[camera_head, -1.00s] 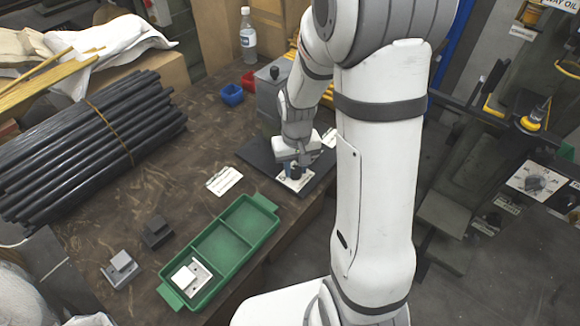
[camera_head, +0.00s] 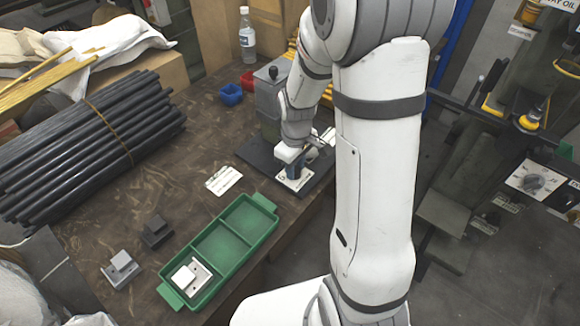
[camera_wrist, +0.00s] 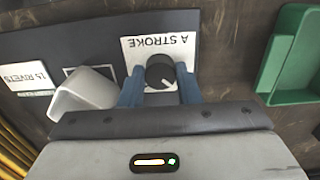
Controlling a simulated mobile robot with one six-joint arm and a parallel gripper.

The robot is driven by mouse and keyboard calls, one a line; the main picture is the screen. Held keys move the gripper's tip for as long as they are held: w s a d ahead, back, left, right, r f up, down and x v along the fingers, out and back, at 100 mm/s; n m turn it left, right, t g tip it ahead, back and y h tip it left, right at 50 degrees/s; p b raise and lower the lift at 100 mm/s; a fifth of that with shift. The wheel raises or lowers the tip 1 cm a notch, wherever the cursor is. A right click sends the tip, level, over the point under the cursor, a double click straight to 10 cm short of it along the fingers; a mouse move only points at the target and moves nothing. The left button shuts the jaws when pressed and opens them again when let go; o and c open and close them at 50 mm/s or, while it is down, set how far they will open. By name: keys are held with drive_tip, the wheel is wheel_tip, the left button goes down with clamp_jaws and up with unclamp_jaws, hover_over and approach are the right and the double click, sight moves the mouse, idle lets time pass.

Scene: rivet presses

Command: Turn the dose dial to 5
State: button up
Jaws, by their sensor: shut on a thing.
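A dark round dial knob (camera_wrist: 158,70) with a white pointer line sits on a white plate (camera_wrist: 160,46) printed "A STROKE", upside down in the wrist view. The pointer points toward the lower right there. Any scale numbers are hidden or too small to read. My gripper (camera_wrist: 161,76) has one blue finger on each side of the knob and is shut on it. In the head view, my gripper (camera_head: 291,178) is low over the same white plate (camera_head: 296,184), and the knob is hidden.
The plate is on a dark base of a grey press (camera_head: 270,95). A white block (camera_wrist: 84,94) stands beside my left finger in the wrist view. A green tray (camera_head: 176,296) and a white card (camera_head: 223,180) lie nearby. Another dial (camera_head: 533,183) is at far right.

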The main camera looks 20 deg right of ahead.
sight(296, 170)
drive_tip(key=shift+s+d, duration=0.1)
idle(0.3)
drive_tip(key=o, duration=1)
drive_tip(key=shift+r+p, duration=0.7)
drive_tip(key=shift+r, duration=3.2)
drive_tip(key=shift+r, duration=0.25)
drive_tip(key=s+r+m+t+p, duration=0.1)
drive_tip(key=s+r+m+p, duration=0.1)
drive_tip(key=r, duration=0.4)
drive_tip(key=s+r+m+p, duration=0.2)
drive_tip(key=s+r+p, duration=0.2)
drive_tip(key=s+r, duration=0.2)
drive_tip(key=s+a+r+m+t+p, duration=0.1)
drive_tip(key=s+r+m+p, duration=0.2)
drive_tip(key=s+r, duration=0.3)
drive_tip(key=shift+a+r+t, duration=0.1)
drive_tip(key=shift+r+t, duration=0.2)
drive_tip(key=shift+r, duration=0.2)
